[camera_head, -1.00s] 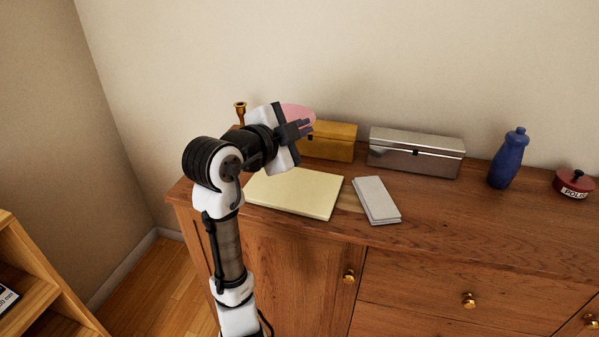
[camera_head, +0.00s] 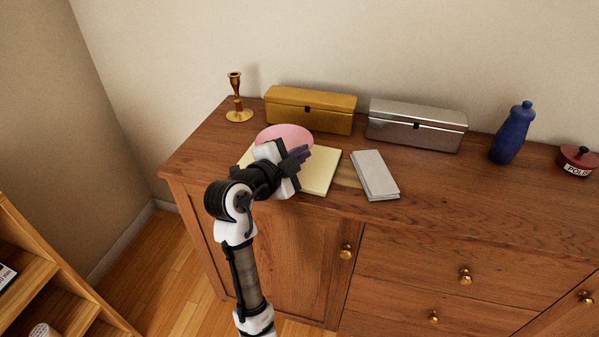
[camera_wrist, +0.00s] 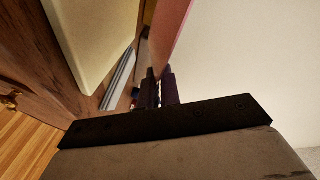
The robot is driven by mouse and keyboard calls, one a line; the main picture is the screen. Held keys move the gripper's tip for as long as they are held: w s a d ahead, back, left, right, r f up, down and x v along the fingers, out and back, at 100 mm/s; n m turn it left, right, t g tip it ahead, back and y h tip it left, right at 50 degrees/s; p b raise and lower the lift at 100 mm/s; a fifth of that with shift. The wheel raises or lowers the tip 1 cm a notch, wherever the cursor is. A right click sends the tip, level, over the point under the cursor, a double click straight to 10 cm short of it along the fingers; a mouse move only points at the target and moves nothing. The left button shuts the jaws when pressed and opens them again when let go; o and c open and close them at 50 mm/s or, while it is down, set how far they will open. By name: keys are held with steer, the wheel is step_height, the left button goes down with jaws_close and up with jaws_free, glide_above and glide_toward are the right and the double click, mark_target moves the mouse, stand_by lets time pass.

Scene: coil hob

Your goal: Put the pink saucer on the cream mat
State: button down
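The pink saucer (camera_head: 284,134) is at my gripper (camera_head: 301,156), above the cream mat (camera_head: 322,172) in the head view. In the wrist view the saucer (camera_wrist: 170,32) runs edge-on up from the dark fingers (camera_wrist: 162,88), which are closed on its rim. The mat (camera_wrist: 85,40) is at the upper left there, with a gap between it and the saucer. My wrist hides the mat's middle and part of the saucer in the head view.
A brass candlestick (camera_head: 236,100), a gold box (camera_head: 310,108) and a silver box (camera_head: 416,124) stand behind the mat. A grey-white flat block (camera_head: 375,175) lies just right of it. A blue bottle (camera_head: 512,133) and red pot (camera_head: 576,161) are farther right.

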mark_target(300, 174)
steer(key=shift+f, duration=2.8)
steer(key=shift+f, duration=0.1)
steer(key=c, duration=2)
jaws_free()
steer(key=shift+c, duration=0.2)
steer(key=shift+o, duration=0.7)
steer(key=b+v, duration=0.2)
steer(key=v, duration=1)
